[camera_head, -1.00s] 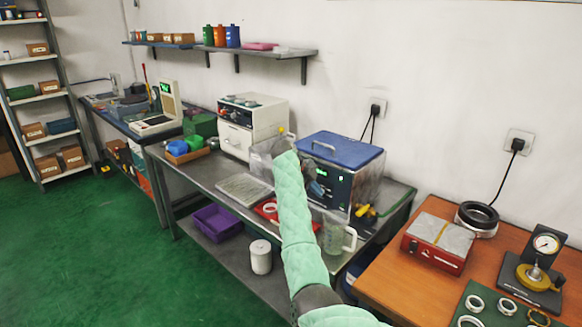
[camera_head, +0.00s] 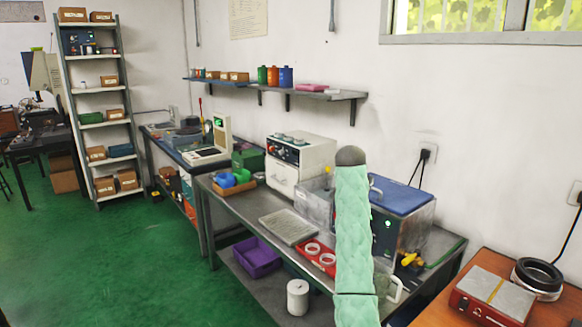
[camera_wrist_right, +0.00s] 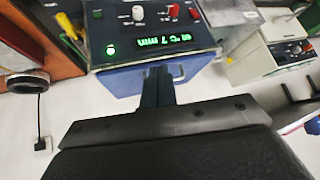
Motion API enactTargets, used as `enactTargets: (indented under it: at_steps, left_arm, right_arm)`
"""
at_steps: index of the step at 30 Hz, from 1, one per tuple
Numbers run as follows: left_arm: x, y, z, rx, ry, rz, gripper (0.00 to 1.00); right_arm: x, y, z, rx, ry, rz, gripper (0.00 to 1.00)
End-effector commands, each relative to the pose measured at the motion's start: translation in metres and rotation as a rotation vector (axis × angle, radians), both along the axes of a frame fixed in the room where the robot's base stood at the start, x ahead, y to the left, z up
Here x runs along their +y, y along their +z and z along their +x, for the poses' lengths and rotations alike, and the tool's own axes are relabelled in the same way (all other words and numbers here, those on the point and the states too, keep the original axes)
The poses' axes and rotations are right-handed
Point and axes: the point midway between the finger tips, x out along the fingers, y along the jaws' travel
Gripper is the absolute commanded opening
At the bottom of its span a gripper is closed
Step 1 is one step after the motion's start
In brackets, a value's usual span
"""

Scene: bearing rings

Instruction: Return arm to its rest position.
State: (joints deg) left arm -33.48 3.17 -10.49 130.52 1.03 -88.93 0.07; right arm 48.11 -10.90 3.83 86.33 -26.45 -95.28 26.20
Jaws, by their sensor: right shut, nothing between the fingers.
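My right arm, in a quilted mint-green sleeve (camera_head: 353,230), stands upright in the head view, in front of the workbench. Its top end is a grey rounded part, and the gripper cannot be made out there. In the right wrist view my right gripper (camera_wrist_right: 157,88) shows as narrow dark fingers, shut and empty. Behind them are the blue lid (camera_wrist_right: 120,80) and a dark panel with a green display (camera_wrist_right: 160,42). The blue-lidded bath (camera_head: 405,195) stands behind the sleeve, partly hidden by it. My left gripper is not in view.
A red tray (camera_head: 304,256) with white rings lies beside the sleeve on the grey bench. A white oven-like unit (camera_head: 300,160) stands behind. The wooden table (camera_head: 440,312) at right holds a red-sided box (camera_head: 490,300) and dark rings (camera_head: 537,278). Green floor at left is open.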

Motion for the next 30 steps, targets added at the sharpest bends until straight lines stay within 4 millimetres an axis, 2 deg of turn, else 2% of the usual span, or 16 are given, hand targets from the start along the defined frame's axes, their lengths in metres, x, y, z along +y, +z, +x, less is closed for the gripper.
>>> enactTargets:
  at_steps: [5, 8, 18, 30]
  left_arm:
    - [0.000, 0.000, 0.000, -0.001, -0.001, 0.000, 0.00]
    - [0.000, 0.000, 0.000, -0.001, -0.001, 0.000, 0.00]
    - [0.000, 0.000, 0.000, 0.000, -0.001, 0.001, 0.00]
    - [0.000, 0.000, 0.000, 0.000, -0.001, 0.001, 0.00]
  right_arm:
    - [0.006, -0.008, -0.036, -0.060, 0.229, -0.085, 0.00]
    - [0.011, -0.022, -0.060, -0.080, 0.330, -0.126, 0.00]
    - [0.030, -0.096, -0.148, -0.105, 0.554, -0.185, 0.00]
    - [0.049, -0.194, -0.264, -0.053, 0.671, -0.141, 0.00]
